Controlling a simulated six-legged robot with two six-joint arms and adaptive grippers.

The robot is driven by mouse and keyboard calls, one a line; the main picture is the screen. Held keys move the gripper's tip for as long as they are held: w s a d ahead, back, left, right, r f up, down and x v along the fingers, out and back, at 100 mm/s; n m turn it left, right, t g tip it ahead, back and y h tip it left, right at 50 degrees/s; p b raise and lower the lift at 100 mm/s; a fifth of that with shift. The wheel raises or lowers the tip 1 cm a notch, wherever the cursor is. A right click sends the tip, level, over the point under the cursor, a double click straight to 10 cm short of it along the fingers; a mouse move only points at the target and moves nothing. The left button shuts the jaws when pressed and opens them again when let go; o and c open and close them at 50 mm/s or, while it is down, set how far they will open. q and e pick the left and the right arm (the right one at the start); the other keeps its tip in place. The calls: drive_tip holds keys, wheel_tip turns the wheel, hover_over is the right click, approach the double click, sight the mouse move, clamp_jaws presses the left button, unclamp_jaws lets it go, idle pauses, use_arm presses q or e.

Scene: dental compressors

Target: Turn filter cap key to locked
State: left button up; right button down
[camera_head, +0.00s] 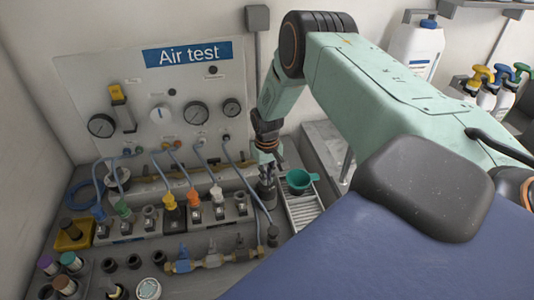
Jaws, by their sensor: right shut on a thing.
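My right gripper (265,171) points down at the right end of the bench, in front of the panel marked "Air test". It is shut on a small part at the top of a dark upright fitting (267,194), which I take to be the filter cap with its key. The fingers hide most of that part, so I cannot tell its shape or how far the key is turned. My left gripper is not in view.
A teal cup (301,181) stands just right of the gripper on a slotted white tray (304,211). A row of fittings with coloured caps (195,208) and thin hoses lies to the left. A brass and blue valve assembly (212,259) lies in front.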

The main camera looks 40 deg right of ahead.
idle(0.3)
drive_tip(key=c, duration=1.5)
unclamp_jaws()
drive_tip(key=shift+o, duration=0.2)
wheel_tip(320, 180, up, 12)
